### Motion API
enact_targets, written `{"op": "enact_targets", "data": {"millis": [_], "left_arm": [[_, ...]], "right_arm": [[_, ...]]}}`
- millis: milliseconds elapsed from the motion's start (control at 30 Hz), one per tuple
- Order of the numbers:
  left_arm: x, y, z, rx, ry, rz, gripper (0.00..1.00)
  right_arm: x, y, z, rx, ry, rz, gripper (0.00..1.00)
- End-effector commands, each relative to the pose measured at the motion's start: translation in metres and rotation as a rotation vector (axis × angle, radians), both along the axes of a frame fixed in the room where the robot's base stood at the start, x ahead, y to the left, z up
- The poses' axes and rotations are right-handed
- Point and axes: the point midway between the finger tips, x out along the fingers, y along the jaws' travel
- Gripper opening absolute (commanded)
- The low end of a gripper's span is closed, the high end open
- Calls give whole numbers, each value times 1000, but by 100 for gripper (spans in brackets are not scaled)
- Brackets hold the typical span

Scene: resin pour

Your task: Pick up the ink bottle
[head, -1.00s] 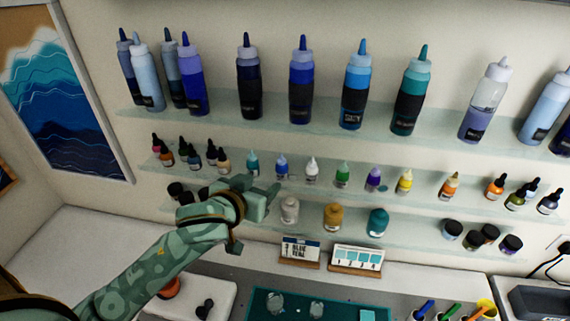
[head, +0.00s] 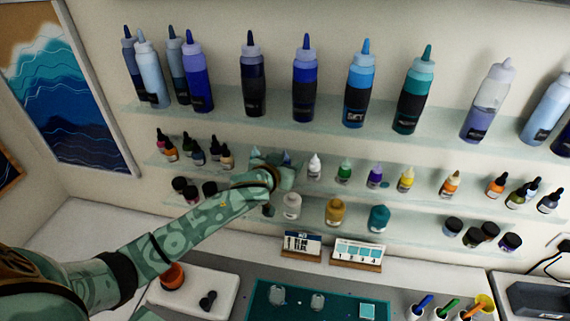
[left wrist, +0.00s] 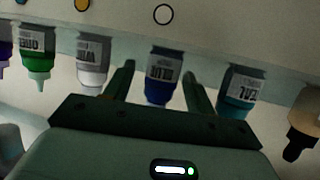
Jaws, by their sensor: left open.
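A small blue ink bottle (left wrist: 162,78) with a white label stands on the middle glass shelf. The left wrist view shows it upside down. My left gripper (left wrist: 160,88) is open, with one finger on each side of the bottle; I cannot tell whether they touch it. In the head view my left gripper (head: 285,172) is at the middle shelf and hides most of the blue bottle (head: 285,156). A white bottle (left wrist: 92,66) and a teal bottle (left wrist: 238,90) stand on either side of it, outside the fingers. My right gripper is not in view.
The upper shelf (head: 330,128) holds tall squeeze bottles. More small bottles, such as a green one (head: 345,172), line the middle shelf. The lower shelf has jars, including a white jar (head: 292,206) just below my gripper. A teal mat (head: 335,299) lies on the counter.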

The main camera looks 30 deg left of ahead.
Motion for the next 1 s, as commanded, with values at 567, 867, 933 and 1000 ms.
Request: {"op": "enact_targets", "data": {"millis": [567,867,933,1000], "left_arm": [[0,0,1,-1,-1,0,7],[0,-1,32,-3,-6,-1,7],[-12,-6,46,-4,-3,-3,7],[-24,-12,63,-5,-5,-3,7]], "right_arm": [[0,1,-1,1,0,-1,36],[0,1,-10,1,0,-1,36],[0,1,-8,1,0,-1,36],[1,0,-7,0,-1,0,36]]}}
